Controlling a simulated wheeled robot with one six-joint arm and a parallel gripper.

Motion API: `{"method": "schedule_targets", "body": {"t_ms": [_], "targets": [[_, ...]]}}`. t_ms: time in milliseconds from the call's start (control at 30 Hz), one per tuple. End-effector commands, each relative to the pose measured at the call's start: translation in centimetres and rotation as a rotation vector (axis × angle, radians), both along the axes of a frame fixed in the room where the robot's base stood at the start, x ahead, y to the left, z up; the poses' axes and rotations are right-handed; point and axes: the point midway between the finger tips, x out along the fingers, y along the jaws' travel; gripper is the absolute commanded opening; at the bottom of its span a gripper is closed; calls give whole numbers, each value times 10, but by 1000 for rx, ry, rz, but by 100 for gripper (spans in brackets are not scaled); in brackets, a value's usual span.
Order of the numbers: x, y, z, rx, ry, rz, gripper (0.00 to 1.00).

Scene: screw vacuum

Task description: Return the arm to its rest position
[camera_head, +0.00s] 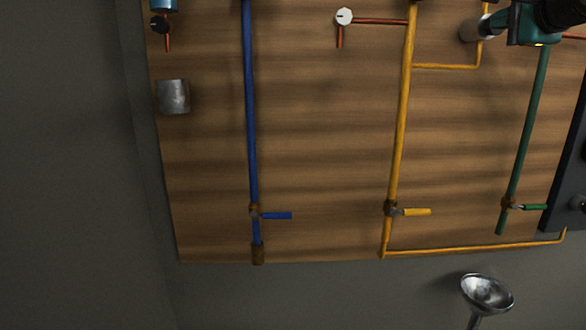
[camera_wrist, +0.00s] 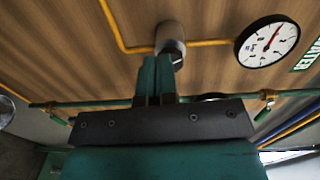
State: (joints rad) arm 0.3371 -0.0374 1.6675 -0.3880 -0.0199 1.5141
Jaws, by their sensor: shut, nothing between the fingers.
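My gripper (camera_head: 499,22) is at the top right of the head view, in front of the wooden panel (camera_head: 320,120) and beside a grey metal cylinder (camera_head: 472,31). In the wrist view my gripper (camera_wrist: 156,72) shows two teal fingers together, shut and empty. Their tips lie just below the same cylinder (camera_wrist: 171,36) in the picture; I cannot tell whether they touch it. Part of my arm is cut off by the head view's top edge.
Blue (camera_head: 250,120), yellow (camera_head: 404,120) and green (camera_head: 526,130) pipes with lever valves run down the panel. A round gauge (camera_wrist: 267,41) is right of my fingers. A metal bowl-like fixture (camera_head: 487,293) stands below the panel. The left wall side is clear.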

Motion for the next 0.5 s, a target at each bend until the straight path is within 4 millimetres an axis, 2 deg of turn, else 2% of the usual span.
{"method": "schedule_targets", "body": {"t_ms": [67,133,267,300,367,400,467,500], "targets": [[-4,23,-26,-70,69,51,0],[-13,51,-59,-174,156,126,0],[-49,111,-135,-432,334,345,0],[-64,128,-159,-514,381,425,0],[-91,152,-192,-638,439,556,0],[-111,166,-214,-720,471,650,0],[-143,185,-245,-842,508,801,0],[-167,195,-264,-919,526,905,0]]}}
